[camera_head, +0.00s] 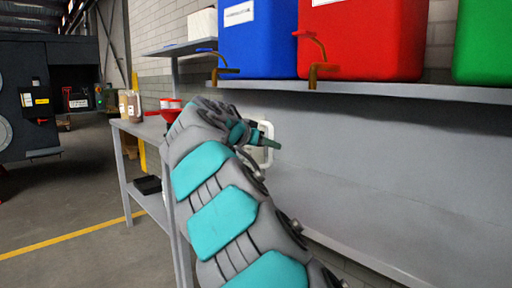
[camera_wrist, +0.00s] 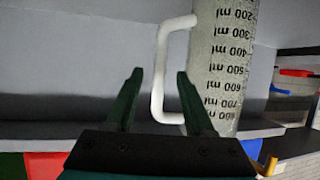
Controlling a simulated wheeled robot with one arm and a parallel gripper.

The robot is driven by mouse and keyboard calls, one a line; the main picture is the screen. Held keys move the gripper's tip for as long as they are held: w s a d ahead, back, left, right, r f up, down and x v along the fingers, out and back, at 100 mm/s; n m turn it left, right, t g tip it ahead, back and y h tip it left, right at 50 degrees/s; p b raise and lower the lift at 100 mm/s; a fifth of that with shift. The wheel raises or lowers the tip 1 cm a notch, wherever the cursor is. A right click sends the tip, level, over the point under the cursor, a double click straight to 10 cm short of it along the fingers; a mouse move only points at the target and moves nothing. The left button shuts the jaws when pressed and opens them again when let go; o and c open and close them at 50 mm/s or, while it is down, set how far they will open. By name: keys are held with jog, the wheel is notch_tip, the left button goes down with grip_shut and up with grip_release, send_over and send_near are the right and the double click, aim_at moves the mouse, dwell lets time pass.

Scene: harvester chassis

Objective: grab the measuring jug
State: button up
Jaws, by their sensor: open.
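The measuring jug (camera_wrist: 222,65) is a pale grey, speckled cylinder with black ml marks, upside down in the wrist view. Its white handle (camera_wrist: 158,70) sticks out to the left of the body. My gripper (camera_wrist: 160,72) is open, and the handle's upright bar shows between its two dark green fingers. The right finger overlaps the gap between handle and body. I cannot tell whether the fingertips reach around the bar. In the head view, the white handle (camera_head: 270,132) shows beside my gripper (camera_head: 266,140); my arm hides most of the jug.
Blue (camera_head: 258,40), red (camera_head: 362,40) and green (camera_head: 485,45) containers with taps stand on an upper shelf (camera_head: 400,92). A red funnel-like item (camera_head: 170,108) and a brownish container (camera_head: 130,105) sit on the bench to the left. The floor (camera_head: 70,210) at left is clear.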

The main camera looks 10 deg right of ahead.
jog(key=x, duration=0.3)
jog(key=p+x, duration=0.1)
jog(key=x, duration=0.1)
jog(key=shift+w+d, duration=0.25)
jog(key=shift+d, duration=0.05)
jog(key=shift+c, duration=0.2)
jog(key=shift+r, duration=0.1)
grip_shut()
